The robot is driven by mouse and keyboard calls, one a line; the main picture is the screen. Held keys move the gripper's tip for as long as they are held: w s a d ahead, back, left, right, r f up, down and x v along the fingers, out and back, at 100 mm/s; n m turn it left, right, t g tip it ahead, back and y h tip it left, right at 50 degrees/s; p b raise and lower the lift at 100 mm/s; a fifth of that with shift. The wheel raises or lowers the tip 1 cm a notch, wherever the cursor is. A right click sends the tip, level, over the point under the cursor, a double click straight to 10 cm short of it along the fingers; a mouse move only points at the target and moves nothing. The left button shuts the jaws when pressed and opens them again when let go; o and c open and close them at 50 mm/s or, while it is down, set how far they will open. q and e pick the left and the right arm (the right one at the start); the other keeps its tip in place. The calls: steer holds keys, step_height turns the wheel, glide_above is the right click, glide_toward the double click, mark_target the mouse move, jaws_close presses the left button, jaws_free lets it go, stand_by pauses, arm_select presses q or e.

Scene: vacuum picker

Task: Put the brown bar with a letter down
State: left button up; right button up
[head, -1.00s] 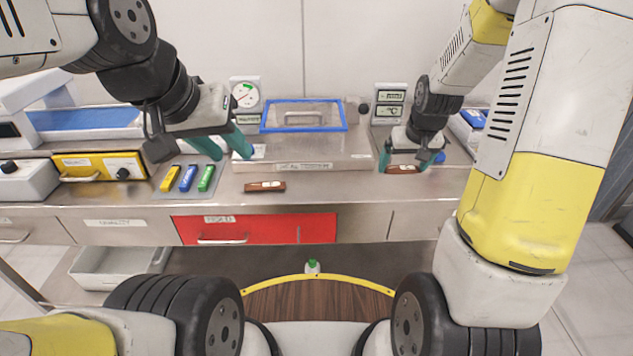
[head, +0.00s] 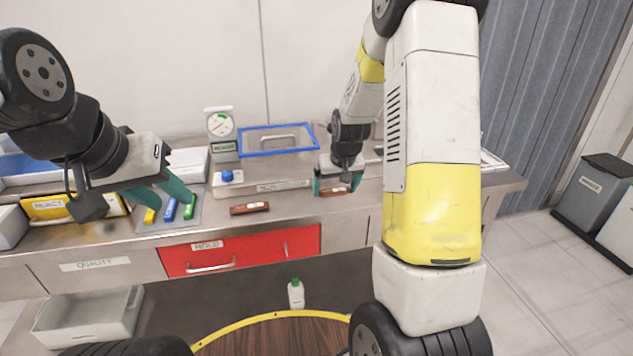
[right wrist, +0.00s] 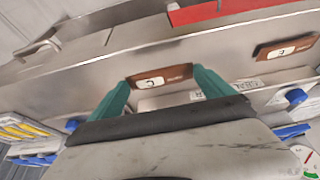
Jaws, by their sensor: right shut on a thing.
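My right gripper (head: 337,188) is shut on a brown bar (head: 333,192) near the counter's front part, right of the blue-rimmed box. In the right wrist view the held bar (right wrist: 158,78) lies between the teal fingertips and its white label shows a letter that looks like C. I cannot tell whether it touches the counter. A second brown bar (head: 249,208) with a white label lies on the counter to the left; it also shows in the right wrist view (right wrist: 287,47). My left gripper (head: 167,198) is open and empty, above the coloured bars.
Yellow, blue (head: 171,210) and green bars lie on a grey mat (head: 158,227). A blue-rimmed lid (head: 305,139), a dial gauge (head: 221,125) and a blue knob (head: 227,176) stand behind. A red drawer (head: 240,252) is below the counter edge. Counter around the second bar is clear.

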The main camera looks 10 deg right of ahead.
mark_target(328, 190)
steer(key=w, duration=0.2)
steer(key=w+a, duration=0.1)
steer(key=w, duration=0.1)
steer(key=shift+f, duration=0.2)
steer(key=shift+w+a+f, duration=0.1)
steer(key=shift+w+f, duration=0.1)
steer(key=shift+f, duration=1.55)
steer(key=o, duration=1)
steer(key=shift+f, duration=0.15)
steer(key=shift+o, duration=0.2)
